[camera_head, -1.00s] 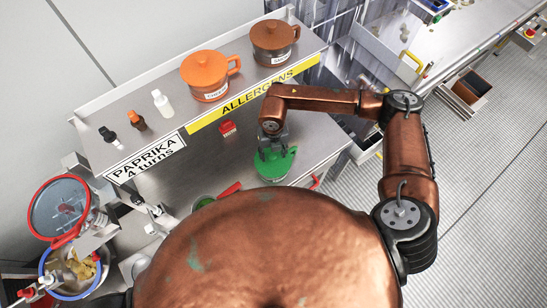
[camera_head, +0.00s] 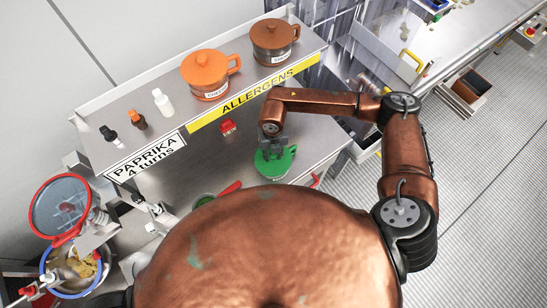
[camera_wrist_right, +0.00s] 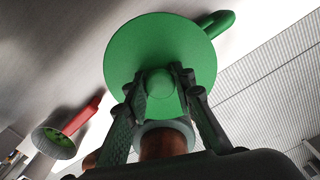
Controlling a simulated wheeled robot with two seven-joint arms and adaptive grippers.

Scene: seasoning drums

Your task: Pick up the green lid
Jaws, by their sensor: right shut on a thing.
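My right gripper (camera_wrist_right: 160,84) is shut on the lid's knob, one finger on each side. In the head view the right gripper (camera_head: 273,150) comes down onto the lid from above. I cannot tell whether the lid is clear of what is under it.
An orange lidded mug (camera_head: 205,75) and a brown lidded mug (camera_head: 275,42) stand on the upper shelf, with small bottles to their left. A red object (camera_head: 228,127) stands behind the lid. A red-handled scoop with green contents (camera_wrist_right: 62,138) lies nearby.

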